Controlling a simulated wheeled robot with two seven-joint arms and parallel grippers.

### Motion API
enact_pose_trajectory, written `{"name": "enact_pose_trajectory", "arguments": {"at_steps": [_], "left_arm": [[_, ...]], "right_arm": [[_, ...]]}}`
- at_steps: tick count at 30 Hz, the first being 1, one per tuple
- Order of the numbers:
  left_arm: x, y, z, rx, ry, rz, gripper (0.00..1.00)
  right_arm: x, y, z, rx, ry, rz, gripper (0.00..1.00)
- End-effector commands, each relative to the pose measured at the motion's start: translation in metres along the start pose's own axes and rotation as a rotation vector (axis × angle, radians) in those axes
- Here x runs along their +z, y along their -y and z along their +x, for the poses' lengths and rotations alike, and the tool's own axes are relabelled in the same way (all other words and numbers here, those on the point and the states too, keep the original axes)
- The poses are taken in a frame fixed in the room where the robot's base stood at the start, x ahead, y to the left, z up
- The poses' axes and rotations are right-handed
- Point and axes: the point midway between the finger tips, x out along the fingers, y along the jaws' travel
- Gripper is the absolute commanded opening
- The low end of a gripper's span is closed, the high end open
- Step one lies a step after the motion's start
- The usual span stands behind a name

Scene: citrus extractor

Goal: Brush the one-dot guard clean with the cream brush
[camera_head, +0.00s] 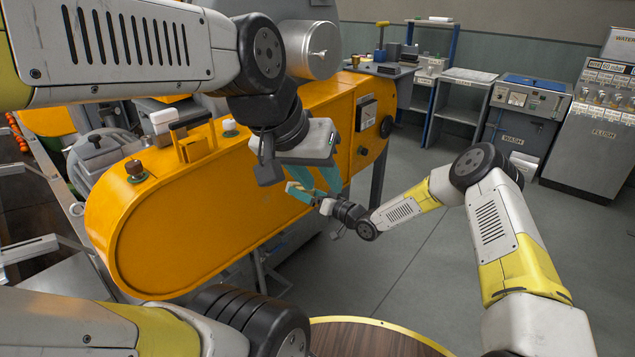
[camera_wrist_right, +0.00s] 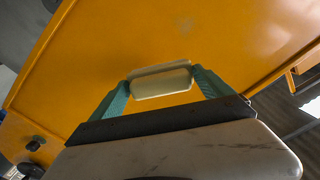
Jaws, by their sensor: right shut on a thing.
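A large orange guard (camera_head: 190,220) with rounded ends stands in front of me. No dot mark is readable on it. My right gripper (camera_wrist_right: 160,85) is shut on the cream brush (camera_wrist_right: 160,80), held between its teal fingers close to the orange guard face (camera_wrist_right: 90,60). I cannot tell whether the brush touches it. A faint smudge shows on the orange above the brush.
Knobs (camera_head: 135,170) and a handle (camera_head: 195,145) stick up from the guard's top edge. A round wooden table top (camera_head: 370,340) with a yellow rim is at the bottom. The wash station (camera_head: 525,110) and flush station (camera_head: 605,125) stand far back right. The grey floor between is clear.

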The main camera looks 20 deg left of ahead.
Motion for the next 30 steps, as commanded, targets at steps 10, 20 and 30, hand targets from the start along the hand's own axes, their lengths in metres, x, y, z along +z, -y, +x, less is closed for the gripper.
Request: {"name": "enact_pose_trajectory", "arguments": {"at_steps": [10, 20, 30], "left_arm": [[0.000, 0.000, 0.000, 0.000, 0.000, 0.000, 0.36], [0.000, 0.000, 0.000, 0.000, 0.000, 0.000, 0.36], [0.000, 0.000, 0.000, 0.000, 0.000, 0.000, 0.36]], "right_arm": [[0.000, 0.000, -0.003, 0.000, 0.000, -0.001, 0.58], [0.000, -0.001, -0.025, 0.002, 0.001, 0.000, 0.58], [0.000, 0.000, -0.033, 0.000, 0.000, -0.001, 0.58]]}}
